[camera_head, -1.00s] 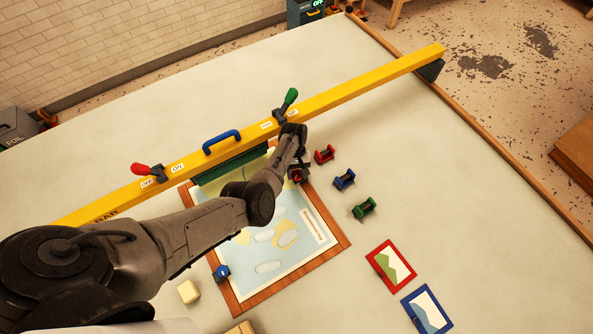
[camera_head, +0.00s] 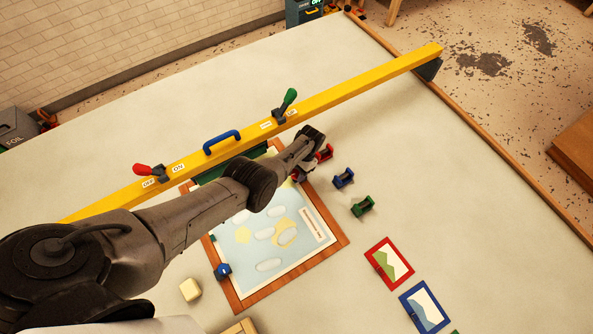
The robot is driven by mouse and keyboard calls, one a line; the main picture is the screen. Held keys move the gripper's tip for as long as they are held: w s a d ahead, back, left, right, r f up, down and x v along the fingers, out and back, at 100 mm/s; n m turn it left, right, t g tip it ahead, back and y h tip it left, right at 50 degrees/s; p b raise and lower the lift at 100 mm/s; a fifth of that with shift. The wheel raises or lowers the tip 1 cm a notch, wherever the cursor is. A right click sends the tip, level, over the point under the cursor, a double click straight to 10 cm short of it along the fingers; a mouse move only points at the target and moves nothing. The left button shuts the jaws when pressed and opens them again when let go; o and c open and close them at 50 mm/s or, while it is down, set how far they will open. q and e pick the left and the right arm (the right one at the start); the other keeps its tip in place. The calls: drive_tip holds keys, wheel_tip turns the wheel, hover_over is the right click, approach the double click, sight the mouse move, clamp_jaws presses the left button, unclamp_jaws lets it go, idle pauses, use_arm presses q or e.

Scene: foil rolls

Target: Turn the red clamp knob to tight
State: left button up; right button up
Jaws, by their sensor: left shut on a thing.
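The red clamp knob (camera_head: 299,177) is at the upper right corner of the wood-framed picture board (camera_head: 333,243). Only a little of its red shows, because my left gripper (camera_head: 302,170) covers most of it. My left arm reaches across the board from the lower left. The gripper points down at that corner and is shut on the knob; its fingertips are mostly hidden. Which way the knob is turned cannot be seen. A blue clamp knob (camera_head: 222,270) sits at the board's left edge. My right gripper is not in view.
A yellow bar (camera_head: 360,82) with a red lever (camera_head: 141,169), blue handle (camera_head: 221,138) and green lever (camera_head: 289,98) runs behind the board. Red (camera_head: 326,152), blue (camera_head: 344,178) and green (camera_head: 363,206) spools stand close on the right.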

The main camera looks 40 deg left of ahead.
use_arm(q)
drive_tip(key=shift+d+m+t+y+p, duration=0.1)
drive_tip(key=shift+m+t+y+p, duration=0.45)
drive_tip(key=shift+m, duration=1.35)
drive_tip(key=shift+g+y, duration=0.25)
drive_tip(key=o, duration=0.9)
drive_tip(key=shift+w+r, duration=0.2)
drive_tip(key=shift+r, duration=0.3)
drive_tip(key=shift+p+v, duration=2.2)
drive_tip(key=shift+v, duration=4.2)
